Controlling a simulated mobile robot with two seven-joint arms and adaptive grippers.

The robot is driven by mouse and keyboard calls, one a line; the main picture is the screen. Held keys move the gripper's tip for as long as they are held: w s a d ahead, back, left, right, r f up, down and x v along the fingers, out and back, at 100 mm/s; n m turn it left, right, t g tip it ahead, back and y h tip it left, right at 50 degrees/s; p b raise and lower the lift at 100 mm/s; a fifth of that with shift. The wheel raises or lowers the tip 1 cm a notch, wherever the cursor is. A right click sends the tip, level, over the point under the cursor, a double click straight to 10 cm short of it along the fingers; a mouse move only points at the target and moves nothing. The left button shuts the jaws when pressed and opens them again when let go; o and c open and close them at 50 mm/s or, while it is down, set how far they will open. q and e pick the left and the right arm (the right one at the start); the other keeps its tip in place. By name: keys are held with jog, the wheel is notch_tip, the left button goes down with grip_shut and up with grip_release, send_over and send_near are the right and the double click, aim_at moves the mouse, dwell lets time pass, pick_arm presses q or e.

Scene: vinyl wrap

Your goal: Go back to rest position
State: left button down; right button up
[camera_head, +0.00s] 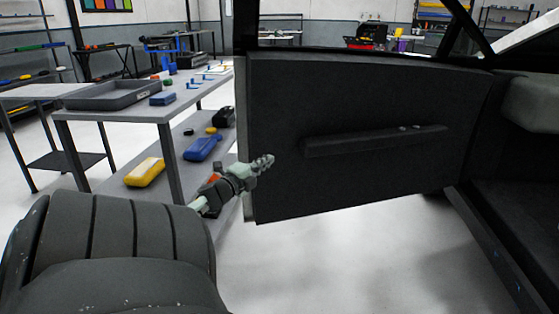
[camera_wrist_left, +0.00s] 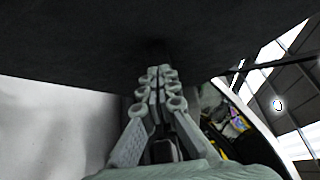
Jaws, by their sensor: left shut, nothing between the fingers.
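My left gripper (camera_head: 262,164) is in front of the lower left part of a black car door panel (camera_head: 370,100) in the head view. In the left wrist view its two grey fingers (camera_wrist_left: 160,78) lie together with nothing between them. The dark surface fills the top of the wrist view, close ahead of the fingertips. I cannot tell whether the fingertips touch it. My right gripper is not in either view.
A grey workbench (camera_head: 110,115) stands left of the door, with a tray (camera_head: 118,93) and blue tools on top. Its lower shelf holds a yellow case (camera_head: 145,172) and a blue case (camera_head: 202,147). The car's dark sill (camera_head: 490,250) is at right. The floor below the door is clear.

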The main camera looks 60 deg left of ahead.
pick_arm(q)
jog(key=s, duration=0.7)
jog(key=w+d+f+n+g+h, duration=0.15)
jog(key=d+f+n+g, duration=0.7)
jog(key=d+f, duration=1.25)
jog(key=s+d+f+n+g+h, duration=0.1)
jog(key=s+d+f, duration=0.1)
jog(key=d, duration=0.7)
jog(key=s+d+f+n+g+h, duration=0.1)
jog(key=d+f, duration=0.3)
jog(key=d, duration=0.5)
jog(key=s+d+f+n+g+h, duration=0.1)
jog(key=s+d+f+g+h, duration=0.1)
jog(key=d, duration=0.8)
jog(key=shift+s+f+g+h, duration=0.4)
jog(key=shift+f+h, duration=0.15)
jog(key=shift+f, duration=0.15)
